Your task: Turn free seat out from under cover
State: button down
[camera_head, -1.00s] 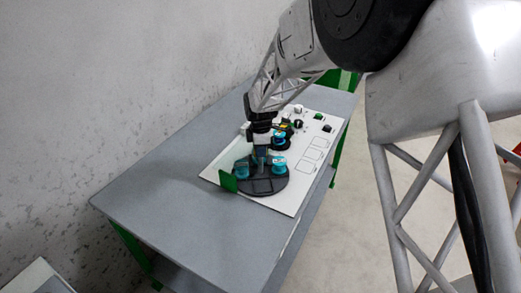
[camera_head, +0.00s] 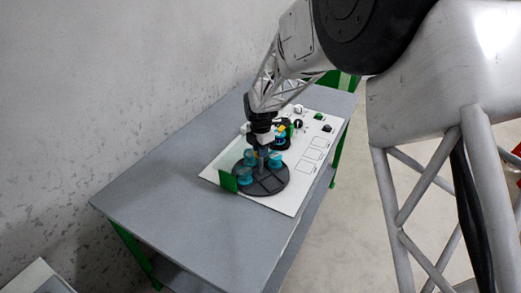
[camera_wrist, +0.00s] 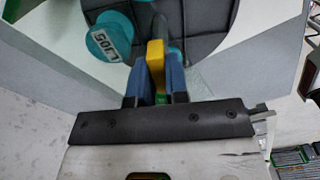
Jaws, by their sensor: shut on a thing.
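A dark round turntable (camera_head: 264,186) with raised dividing lines lies on the white board; it also shows in the wrist view (camera_wrist: 215,22). Teal cylinders stand on it, one at the left (camera_head: 243,178), one at the right (camera_head: 277,160) and one partly hidden behind my gripper. A labelled teal cylinder (camera_wrist: 106,42) shows in the wrist view. A green upright plate (camera_head: 228,181), perhaps the cover, stands at the disc's left edge. My gripper (camera_wrist: 155,75) is shut on a yellow piece (camera_wrist: 155,54) over the disc. The front part of the disc is bare.
The white board (camera_head: 297,200) lies on a grey table (camera_head: 170,220). A second dark holder with a teal cylinder (camera_head: 281,138) stands behind my gripper. Knobs and a green button (camera_head: 319,117) sit at the board's far end. The table's near left is clear.

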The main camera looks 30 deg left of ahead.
jog(key=shift+n, duration=2.5)
jog(key=c, duration=1.1)
grip_release()
jog(key=shift+r, duration=0.15)
jog(key=shift+r, duration=3.8)
